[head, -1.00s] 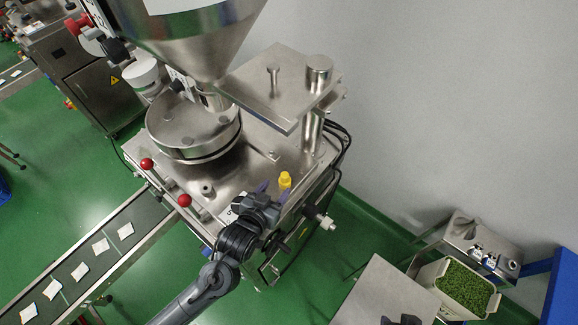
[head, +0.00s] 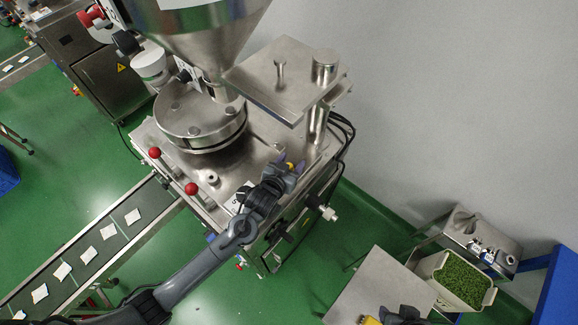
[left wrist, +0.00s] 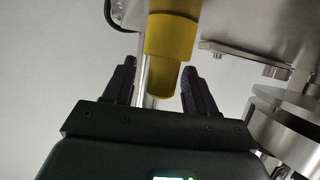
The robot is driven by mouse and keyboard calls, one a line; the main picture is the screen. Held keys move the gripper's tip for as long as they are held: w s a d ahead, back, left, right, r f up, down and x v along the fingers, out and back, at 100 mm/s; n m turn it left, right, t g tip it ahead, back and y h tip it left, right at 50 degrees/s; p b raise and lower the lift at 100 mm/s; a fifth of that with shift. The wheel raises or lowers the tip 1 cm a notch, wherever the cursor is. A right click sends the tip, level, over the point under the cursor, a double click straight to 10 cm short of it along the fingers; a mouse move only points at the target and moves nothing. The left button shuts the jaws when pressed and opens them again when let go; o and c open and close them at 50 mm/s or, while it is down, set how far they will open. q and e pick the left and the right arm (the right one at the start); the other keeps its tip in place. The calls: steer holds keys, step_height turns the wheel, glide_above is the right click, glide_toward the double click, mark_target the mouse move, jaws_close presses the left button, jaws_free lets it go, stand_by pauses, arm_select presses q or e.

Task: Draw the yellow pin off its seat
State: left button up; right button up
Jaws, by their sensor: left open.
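The yellow pin (head: 290,166) is at the front right corner of the steel machine top, mostly hidden behind my left gripper (head: 289,163) in the head view. In the left wrist view, the yellow pin (left wrist: 172,40) comes down from the top edge, with a wide upper part and a narrower end. It is between the two dark fingers of the left gripper (left wrist: 159,67), which are open, with a gap visible on the left side. Its seat is hidden. A dark part at the bottom edge, probably my right gripper (head: 405,315), is cut off; its fingers are unclear.
A steel plate on a post (head: 285,75) overhangs the machine behind the pin. Two red knobs (head: 191,188) and a round lidded drum (head: 200,115) are to the left. A conveyor (head: 130,235) carries several white packets. A bin of green leaves (head: 460,280) is at right.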

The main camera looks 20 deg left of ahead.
arm_select(q)
steer(key=shift+w+f, duration=0.1)
steer(key=shift+w, duration=0.15)
steer(key=shift+c, duration=0.3)
steer(key=c, duration=1)
